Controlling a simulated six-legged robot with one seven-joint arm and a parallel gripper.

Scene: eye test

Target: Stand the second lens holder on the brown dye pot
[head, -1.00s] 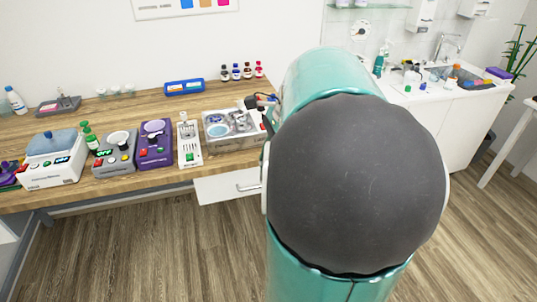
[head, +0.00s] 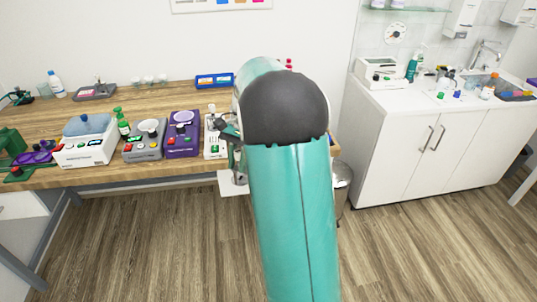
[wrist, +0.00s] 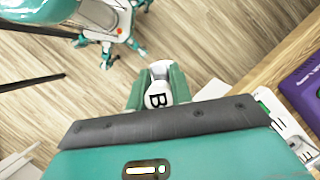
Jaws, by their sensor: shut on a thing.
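In the wrist view my gripper (wrist: 159,76) has green fingers shut on a small white piece marked B (wrist: 157,99). I cannot tell for sure that this piece is a lens holder. Wood floor shows beyond the fingertips, with the desk edge to their right. In the head view my arm hides most of the gripper and the held piece, close to the desk's front edge. I cannot make out the brown dye pot in either view. My arm covers part of the desk.
A white sink counter (head: 400,150) stands right. The floor between is mostly clear.

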